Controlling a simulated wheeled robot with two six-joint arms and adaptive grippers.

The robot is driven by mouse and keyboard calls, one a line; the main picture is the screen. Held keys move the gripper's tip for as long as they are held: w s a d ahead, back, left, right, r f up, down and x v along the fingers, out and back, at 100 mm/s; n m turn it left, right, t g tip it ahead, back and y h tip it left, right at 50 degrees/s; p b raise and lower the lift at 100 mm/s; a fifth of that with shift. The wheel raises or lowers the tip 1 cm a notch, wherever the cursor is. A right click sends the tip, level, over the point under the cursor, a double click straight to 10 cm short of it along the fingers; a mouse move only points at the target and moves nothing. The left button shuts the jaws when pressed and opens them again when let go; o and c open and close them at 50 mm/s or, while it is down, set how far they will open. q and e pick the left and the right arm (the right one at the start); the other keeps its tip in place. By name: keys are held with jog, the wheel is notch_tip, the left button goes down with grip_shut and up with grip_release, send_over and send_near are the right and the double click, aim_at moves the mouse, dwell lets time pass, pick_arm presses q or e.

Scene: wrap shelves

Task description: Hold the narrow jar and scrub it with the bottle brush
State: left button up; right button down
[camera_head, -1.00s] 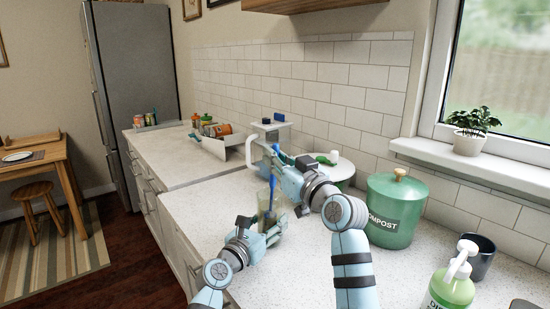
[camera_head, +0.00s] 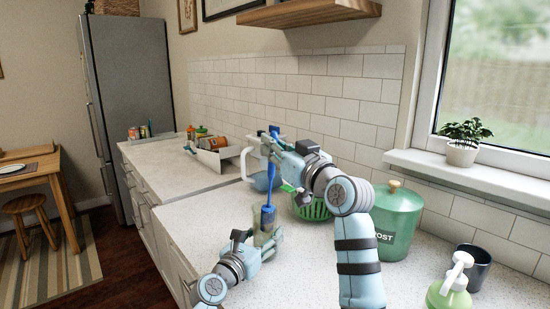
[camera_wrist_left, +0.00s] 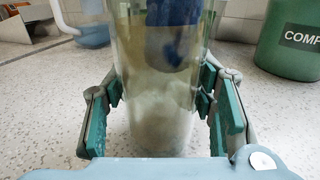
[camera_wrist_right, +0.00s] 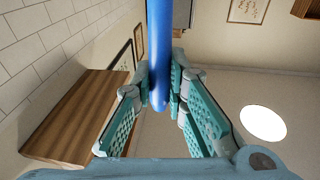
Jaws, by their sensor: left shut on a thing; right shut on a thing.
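The narrow jar (camera_head: 263,236) is clear glass and stands upright on the counter; it fills the middle of the left wrist view (camera_wrist_left: 160,110). My left gripper (camera_head: 262,244) is shut around it, one finger on each side. The bottle brush (camera_head: 270,187) is upright, with a blue handle and a dark blue head (camera_head: 267,214). In the left wrist view the brush head (camera_wrist_left: 172,32) shows in the upper part of the jar, above its bottom. My right gripper (camera_head: 272,152) is shut on the upper handle; the handle also shows in the right wrist view (camera_wrist_right: 159,50).
A green colander (camera_head: 313,208) stands behind my right arm. The green compost bin (camera_head: 397,222), a dark cup (camera_head: 475,266) and a green pump bottle (camera_head: 449,290) are on the right. A white caddy (camera_head: 217,157) stands at the back left. Counter left of the jar is clear.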

aim_at(271, 170)
jog(key=shift+f, duration=3)
jog(key=shift+w+a, duration=0.25)
jog(key=shift+a, duration=0.2)
jog(key=shift+r, duration=0.15)
notch_tip(271, 170, up, 17)
jog(key=shift+r, duration=0.5)
